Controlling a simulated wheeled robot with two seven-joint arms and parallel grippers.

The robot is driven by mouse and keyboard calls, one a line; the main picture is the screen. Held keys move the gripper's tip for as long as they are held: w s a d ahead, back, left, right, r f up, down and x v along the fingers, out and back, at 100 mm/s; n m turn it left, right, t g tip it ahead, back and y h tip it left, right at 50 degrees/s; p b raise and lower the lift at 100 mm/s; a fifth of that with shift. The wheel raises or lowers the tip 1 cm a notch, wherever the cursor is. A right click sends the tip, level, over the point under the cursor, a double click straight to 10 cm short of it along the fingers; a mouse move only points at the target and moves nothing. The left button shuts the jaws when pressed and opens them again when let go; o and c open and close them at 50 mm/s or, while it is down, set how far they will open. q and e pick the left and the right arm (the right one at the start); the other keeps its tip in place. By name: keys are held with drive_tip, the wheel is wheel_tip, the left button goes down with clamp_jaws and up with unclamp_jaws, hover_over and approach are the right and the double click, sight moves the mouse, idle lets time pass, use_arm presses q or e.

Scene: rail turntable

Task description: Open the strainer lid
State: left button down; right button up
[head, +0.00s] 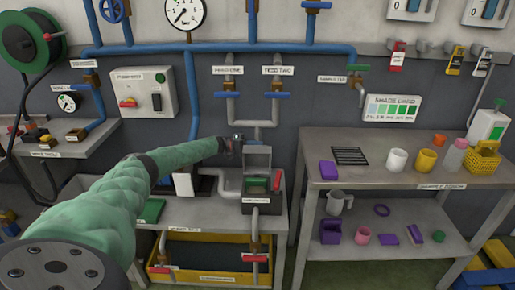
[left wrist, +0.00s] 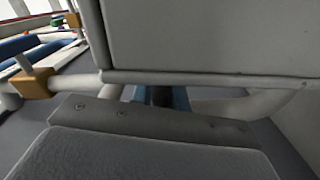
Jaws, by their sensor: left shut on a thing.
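The strainer (head: 262,207) is a grey box on the bench in the middle of the head view, with a label on its front. Its lid (head: 259,158) stands raised at the back, and something dark and green shows in the opening. My left gripper (head: 237,140) is at the upper left edge of the raised lid, shut on what looks like the lid. Its fingertips are small and hard to make out. The left wrist view shows large grey panels close up, without clear fingers. My right gripper is not in view.
A red handle (head: 277,181) stands right beside the strainer. Grey pipes with blue valve handles (head: 276,95) come down behind it. A yellow tray (head: 180,246) lies below the bench. A shelf table (head: 330,177) with cups stands to the right.

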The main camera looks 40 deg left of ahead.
use_arm(q)
drive_tip(key=shift+f, duration=0.35)
drive_tip(key=c, duration=1.4)
unclamp_jaws()
drive_tip(key=shift+w, duration=0.1)
